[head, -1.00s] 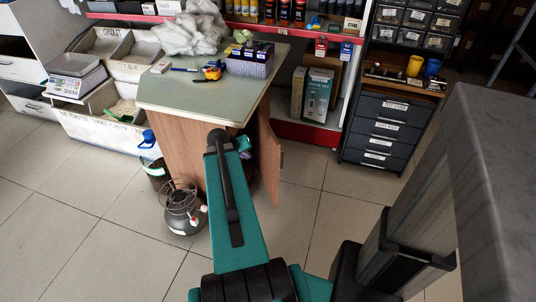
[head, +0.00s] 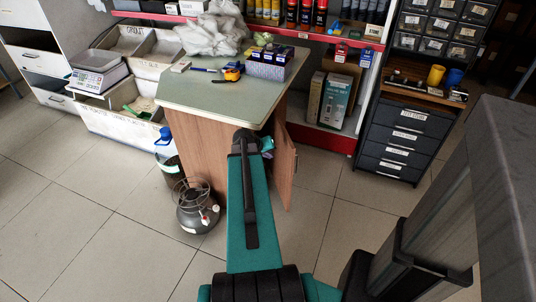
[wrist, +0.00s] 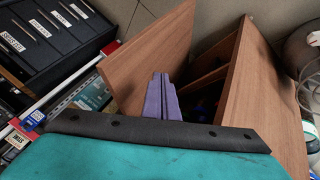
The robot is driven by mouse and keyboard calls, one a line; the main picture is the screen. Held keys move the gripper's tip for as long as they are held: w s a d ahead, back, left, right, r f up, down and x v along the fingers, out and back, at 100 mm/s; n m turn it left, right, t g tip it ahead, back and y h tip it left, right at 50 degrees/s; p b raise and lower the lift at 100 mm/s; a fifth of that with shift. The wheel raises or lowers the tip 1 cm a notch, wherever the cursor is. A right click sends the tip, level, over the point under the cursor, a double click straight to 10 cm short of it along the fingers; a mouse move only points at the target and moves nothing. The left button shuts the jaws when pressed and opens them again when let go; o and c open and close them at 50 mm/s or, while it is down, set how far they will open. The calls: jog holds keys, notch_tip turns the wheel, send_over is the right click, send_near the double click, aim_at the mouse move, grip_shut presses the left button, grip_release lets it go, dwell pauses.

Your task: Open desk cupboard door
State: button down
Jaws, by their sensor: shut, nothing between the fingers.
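The desk (head: 190,150) has brown wood sides and a pale green top. Its cupboard door (head: 286,172) stands ajar on the right side, swung out from the desk. In the wrist view, the door (wrist: 152,58) is the left brown panel and the desk side (wrist: 268,105) is the right one. Dark shelves show in the gap between them. My gripper (wrist: 162,98) has purple fingers, shut and empty, at the gap close to the door's lower edge in the picture. I cannot tell whether they touch the door.
A round dark heater with a wire guard (head: 197,207) and a bin (head: 172,168) stand left of the desk. A black drawer cabinet (head: 400,135) and a red-edged shelf with boxes (head: 335,100) stand to the right. The tiled floor right of the door is clear.

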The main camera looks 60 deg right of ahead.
send_near(286, 158)
notch_tip(286, 158, down, 3)
jog(key=w, duration=0.2)
jog(key=shift+s+d, duration=0.5)
jog(key=shift+s, duration=0.2)
jog(key=shift+s+d, duration=0.55)
jog(key=shift+s, duration=0.1)
